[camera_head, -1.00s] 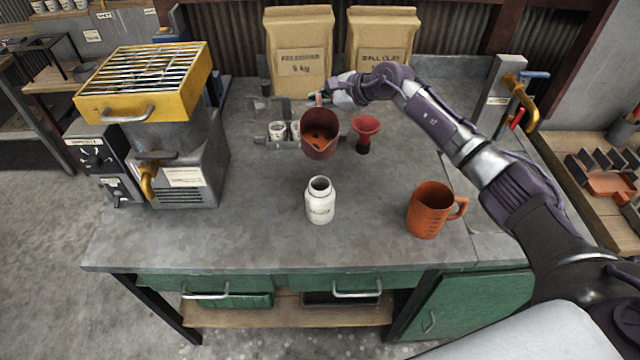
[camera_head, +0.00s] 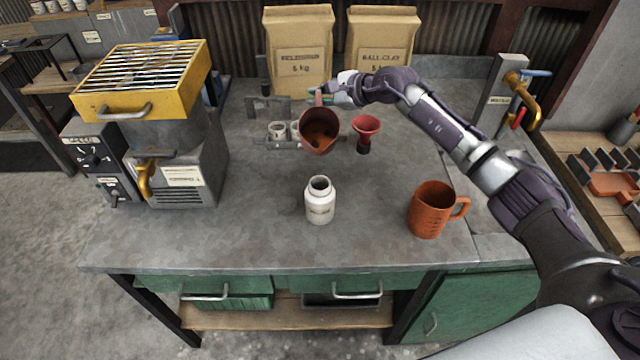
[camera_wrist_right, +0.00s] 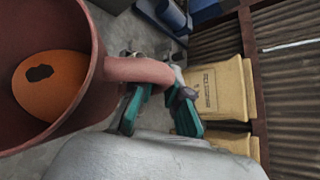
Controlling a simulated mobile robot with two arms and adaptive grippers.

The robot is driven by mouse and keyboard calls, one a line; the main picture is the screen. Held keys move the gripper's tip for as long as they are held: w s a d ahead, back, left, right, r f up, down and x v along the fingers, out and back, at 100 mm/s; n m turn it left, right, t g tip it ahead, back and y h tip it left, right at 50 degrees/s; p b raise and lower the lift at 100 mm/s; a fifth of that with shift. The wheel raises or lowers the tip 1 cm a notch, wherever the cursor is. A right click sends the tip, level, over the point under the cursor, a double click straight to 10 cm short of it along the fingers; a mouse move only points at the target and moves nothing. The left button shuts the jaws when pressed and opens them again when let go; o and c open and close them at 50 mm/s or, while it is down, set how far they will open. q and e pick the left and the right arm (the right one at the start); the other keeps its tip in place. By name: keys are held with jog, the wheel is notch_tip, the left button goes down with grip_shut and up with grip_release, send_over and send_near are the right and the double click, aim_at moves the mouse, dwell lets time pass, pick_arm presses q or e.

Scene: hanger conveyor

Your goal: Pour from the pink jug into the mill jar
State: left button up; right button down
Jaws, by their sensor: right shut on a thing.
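The pink jug (camera_head: 306,143), dull reddish pink, is in the air above the bench, tilted with its mouth and spout toward me. Orange contents with a dark patch show inside it. My right gripper (camera_head: 325,97) is shut on its handle; the wrist view shows the green fingers (camera_wrist_right: 160,103) around the handle, beside the jug (camera_wrist_right: 88,60). The mill jar (camera_head: 320,206), white with a label and open top, stands upright on the bench, nearer me and below the jug. The spout is apart from the jar's mouth, and no stream shows. My left gripper is not in view.
An orange measuring jug (camera_head: 431,210) stands right of the jar. A red funnel-like piece (camera_head: 366,127) and small cups (camera_head: 277,130) are near the held jug. A yellow-topped machine (camera_head: 140,90) is left, two paper sacks (camera_head: 299,50) behind. Bench (camera_head: 250,215) around the jar is clear.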

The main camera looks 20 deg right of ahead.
dwell(0.4)
jog(key=shift+s+r+t+b, duration=0.15)
jog(key=shift+t+b, duration=0.15)
jog(key=shift+b, duration=0.2)
jog(key=shift+r+n, duration=0.1)
jog(key=shift+n, duration=0.2)
jog(key=shift+r, duration=0.1)
jog(key=shift+s+t+b, duration=0.1)
jog(key=shift+t+b, duration=0.2)
jog(key=shift+s+a+t+b, duration=0.15)
jog(key=shift+t+b, duration=0.15)
jog(key=shift+b, duration=0.25)
jog(key=shift+s+r+n, duration=0.1)
jog(key=shift+r+n, duration=0.15)
jog(key=shift+n, duration=0.05)
jog(key=shift+f+b, duration=0.1)
jog(key=shift+b, duration=0.2)
